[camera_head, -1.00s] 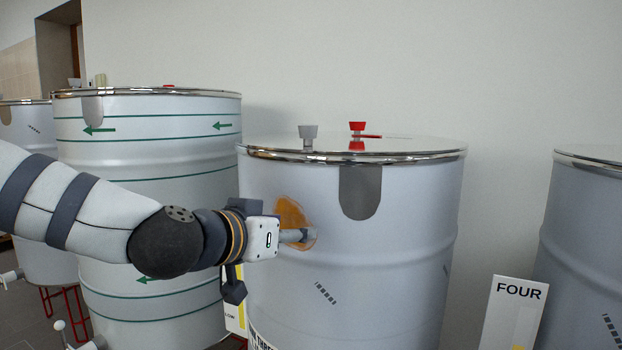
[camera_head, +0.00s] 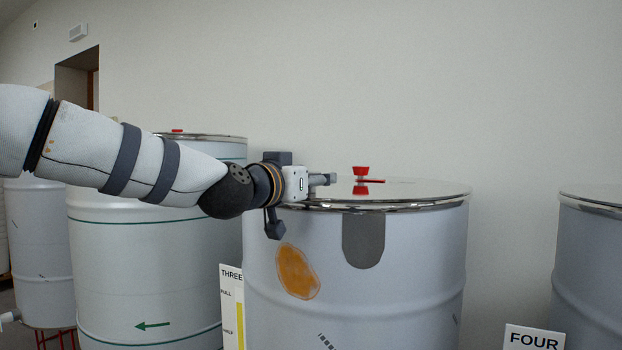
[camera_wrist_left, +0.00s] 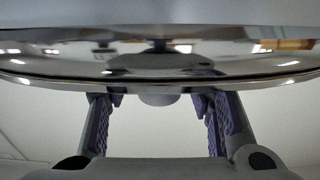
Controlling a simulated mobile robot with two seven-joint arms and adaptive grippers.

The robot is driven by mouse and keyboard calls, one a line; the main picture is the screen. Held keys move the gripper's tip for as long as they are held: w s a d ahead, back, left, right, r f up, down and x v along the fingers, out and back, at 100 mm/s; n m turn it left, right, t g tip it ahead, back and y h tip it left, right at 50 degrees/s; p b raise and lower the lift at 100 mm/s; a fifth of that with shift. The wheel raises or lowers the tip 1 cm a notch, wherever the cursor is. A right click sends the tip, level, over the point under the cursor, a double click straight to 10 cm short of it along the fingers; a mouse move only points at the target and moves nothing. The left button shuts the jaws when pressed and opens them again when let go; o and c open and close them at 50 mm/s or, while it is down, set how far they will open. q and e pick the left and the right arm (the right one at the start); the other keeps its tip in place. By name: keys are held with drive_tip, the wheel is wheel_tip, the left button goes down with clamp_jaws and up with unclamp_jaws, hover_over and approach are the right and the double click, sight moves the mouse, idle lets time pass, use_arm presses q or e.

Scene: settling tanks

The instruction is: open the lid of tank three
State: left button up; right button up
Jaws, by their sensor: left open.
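Tank three (camera_head: 400,280) is a pale drum with an orange-brown patch, a dark grey tab below its rim and a shiny flat lid (camera_head: 425,190). The lid looks closed. A red knob (camera_head: 361,171) stands on the lid. My left gripper (camera_head: 328,179) is level with the lid top at its left side, hiding the grey knob's place in the head view. In the left wrist view my gripper's fingers (camera_wrist_left: 157,100) are apart, below the shiny lid rim (camera_wrist_left: 160,78). A rounded grey piece (camera_wrist_left: 160,98), perhaps the grey knob, shows between them; contact cannot be told. My right gripper is not in view.
A sign reading THREE (camera_head: 231,274) stands at the tank's left front. A green-banded tank (camera_head: 140,260) stands on the left. Another tank (camera_head: 598,260) with a FOUR sign (camera_head: 534,341) is on the right. Free space lies above the lids.

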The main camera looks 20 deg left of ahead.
use_arm(q)
drive_tip(key=shift+r, duration=0.1)
drive_tip(key=shift+c, duration=0.5)
clamp_jaws()
wheel_tip(320, 180, up, 8)
drive_tip(key=w+g, duration=0.2)
drive_tip(key=g, duration=0.2)
drive_tip(key=shift+w+d+r+y+b, duration=0.2)
drive_tip(key=shift+w+d+y+b, duration=0.1)
drive_tip(key=shift+w+y, duration=0.1)
drive_tip(key=shift+o, duration=0.5)
unclamp_jaws()
drive_tip(key=shift+s, duration=0.1)
